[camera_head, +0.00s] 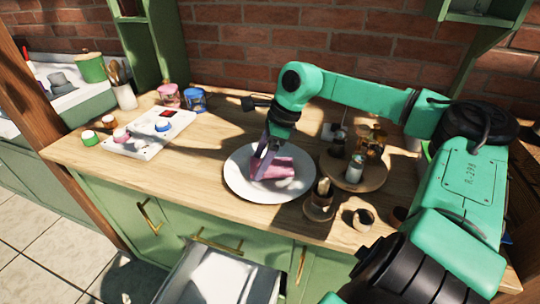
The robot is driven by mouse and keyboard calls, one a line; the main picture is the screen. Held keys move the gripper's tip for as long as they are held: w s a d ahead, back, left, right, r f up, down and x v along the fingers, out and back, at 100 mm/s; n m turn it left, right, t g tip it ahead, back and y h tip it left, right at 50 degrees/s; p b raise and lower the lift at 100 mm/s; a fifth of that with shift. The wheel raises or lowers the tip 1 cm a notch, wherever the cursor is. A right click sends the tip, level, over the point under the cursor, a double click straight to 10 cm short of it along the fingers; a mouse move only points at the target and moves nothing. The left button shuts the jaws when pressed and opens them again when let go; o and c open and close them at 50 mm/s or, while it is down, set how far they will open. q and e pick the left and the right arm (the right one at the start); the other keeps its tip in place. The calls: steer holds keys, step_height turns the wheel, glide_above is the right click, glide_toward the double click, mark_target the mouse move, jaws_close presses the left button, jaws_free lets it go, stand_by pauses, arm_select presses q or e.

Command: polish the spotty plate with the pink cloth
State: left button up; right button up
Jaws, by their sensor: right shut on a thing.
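The plate (303,189) is large, pale and round, and lies flat on the wooden table. Any spots on it are too small or too shaded to tell. The pink cloth (272,170) lies bunched on the plate's middle. My right gripper (265,152) points down over the plate and is shut on the pink cloth, which touches the plate. The gripper and arm hide part of the plate's far side. My left gripper does not show.
A white tray (150,147) with small jars stands at the left. Pink (168,95) and blue (194,99) tins stand behind it. A round wooden board (371,180) with shakers is close right of the plate. Small cups (362,219) stand near the front edge.

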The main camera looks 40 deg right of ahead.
steer(key=shift+f+b, duration=0.4)
steer(key=shift+f, duration=0.35)
steer(key=o, duration=0.9)
steer(key=v, duration=1.4)
steer(key=shift+r, duration=0.4)
